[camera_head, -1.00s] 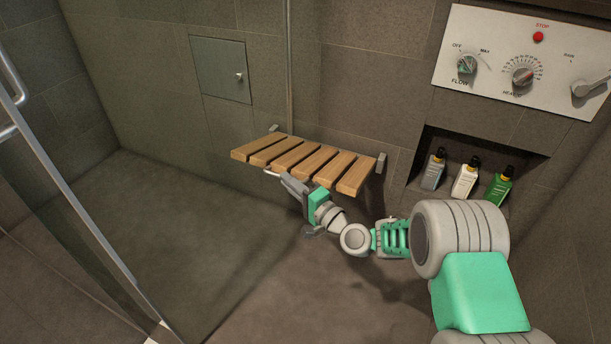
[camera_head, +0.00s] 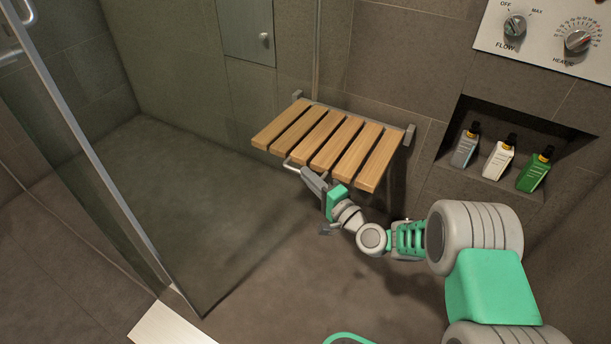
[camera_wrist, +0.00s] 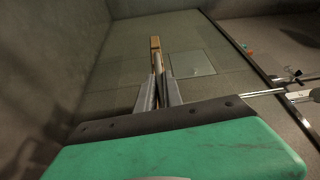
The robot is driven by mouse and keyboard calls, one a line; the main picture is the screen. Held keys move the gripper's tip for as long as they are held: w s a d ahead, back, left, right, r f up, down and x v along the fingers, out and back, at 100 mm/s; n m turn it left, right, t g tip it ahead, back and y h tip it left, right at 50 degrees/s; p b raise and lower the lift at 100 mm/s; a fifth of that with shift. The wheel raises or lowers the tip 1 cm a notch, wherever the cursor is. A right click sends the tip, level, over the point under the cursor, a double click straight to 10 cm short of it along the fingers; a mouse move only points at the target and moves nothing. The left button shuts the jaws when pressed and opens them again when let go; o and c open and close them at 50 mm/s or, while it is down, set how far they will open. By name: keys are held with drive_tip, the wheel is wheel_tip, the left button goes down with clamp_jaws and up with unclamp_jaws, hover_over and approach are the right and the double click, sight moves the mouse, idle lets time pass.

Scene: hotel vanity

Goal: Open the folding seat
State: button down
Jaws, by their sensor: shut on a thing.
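The folding seat (camera_head: 327,136), with several light wood slats on a grey frame, is hinged to the shower wall. It is folded out from the wall and looks about level. A thin metal bar handle (camera_head: 289,163) shows at its front left edge. My gripper (camera_head: 304,172) is at this front edge, just below the slats, and is shut on the handle. In the wrist view, the gripper fingers (camera_wrist: 158,92) are close together around a thin bar, with a wood slat end (camera_wrist: 155,43) beyond. The fingertips' exact contact is too small to see in the head view.
A glass door with a metal frame (camera_head: 110,180) stands at left. A wall niche at right holds several bottles (camera_head: 498,160) below a control panel (camera_head: 550,35). A wall hatch (camera_head: 247,30) is behind the seat. The floor (camera_head: 240,230) ahead is clear.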

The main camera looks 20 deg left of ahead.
drive_tip(key=c, duration=1.8)
unclamp_jaws()
drive_tip(key=shift+w+d+r, duration=0.25)
drive_tip(key=shift+w, duration=0.15)
drive_tip(key=shift+o, duration=0.2)
drive_tip(key=shift+s+a, duration=0.35)
drive_tip(key=p+v, duration=0.2)
drive_tip(key=v, duration=0.6)
drive_tip(key=shift+f, duration=0.1)
